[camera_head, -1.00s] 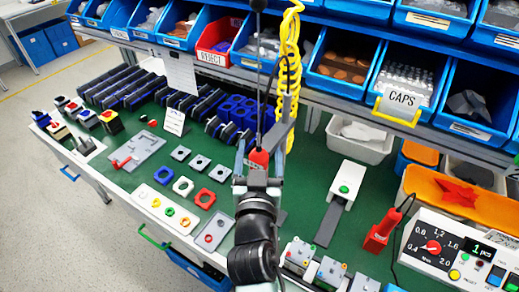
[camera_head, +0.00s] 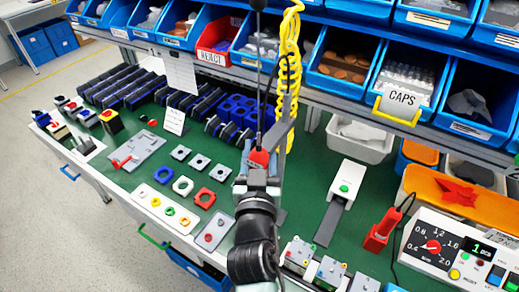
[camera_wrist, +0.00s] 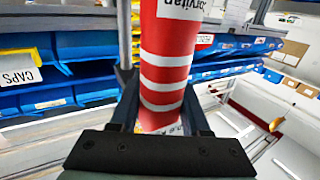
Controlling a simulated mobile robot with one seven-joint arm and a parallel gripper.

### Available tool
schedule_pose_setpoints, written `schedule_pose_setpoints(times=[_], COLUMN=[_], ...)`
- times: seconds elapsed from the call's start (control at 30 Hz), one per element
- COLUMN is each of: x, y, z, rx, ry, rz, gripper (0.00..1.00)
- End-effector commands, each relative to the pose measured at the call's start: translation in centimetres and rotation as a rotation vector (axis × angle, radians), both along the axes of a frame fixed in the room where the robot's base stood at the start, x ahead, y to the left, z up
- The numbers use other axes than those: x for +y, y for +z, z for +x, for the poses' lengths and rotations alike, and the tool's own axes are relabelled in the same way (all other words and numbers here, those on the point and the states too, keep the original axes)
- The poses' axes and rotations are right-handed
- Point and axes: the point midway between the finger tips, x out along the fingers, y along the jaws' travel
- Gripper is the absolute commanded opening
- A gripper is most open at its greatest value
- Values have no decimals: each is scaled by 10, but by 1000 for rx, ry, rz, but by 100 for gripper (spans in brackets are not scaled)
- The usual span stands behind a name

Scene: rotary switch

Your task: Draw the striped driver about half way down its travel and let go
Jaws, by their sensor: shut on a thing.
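The striped driver is a red cylinder with white bands and a label; in the wrist view the driver (camera_wrist: 166,65) stands large between my fingers. In the head view only a small red part of the driver (camera_head: 259,158) shows at the top of my arm, in front of the yellow coiled cord. My gripper (camera_head: 260,165) is shut on the driver, above the green worktop. In the wrist view my gripper (camera_wrist: 162,118) has a finger on each side of the red body. The driver's lower end is hidden in the head view.
A yellow coiled cord (camera_head: 289,75) and a grey post (camera_head: 290,120) are close by my gripper. Blue bins (camera_head: 340,55) line the shelf behind. A white box with a green button (camera_head: 345,187) and a red tool (camera_head: 381,232) stand to the right on the green mat.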

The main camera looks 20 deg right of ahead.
Motion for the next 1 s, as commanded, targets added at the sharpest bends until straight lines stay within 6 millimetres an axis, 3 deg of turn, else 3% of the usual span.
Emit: schedule_pose_setpoints(times=[0.67,1.0], x=[0,1], y=[-1,-30], z=[0,0], rx=[1,0], ry=[1,1], rz=[0,0], gripper=[0,0])
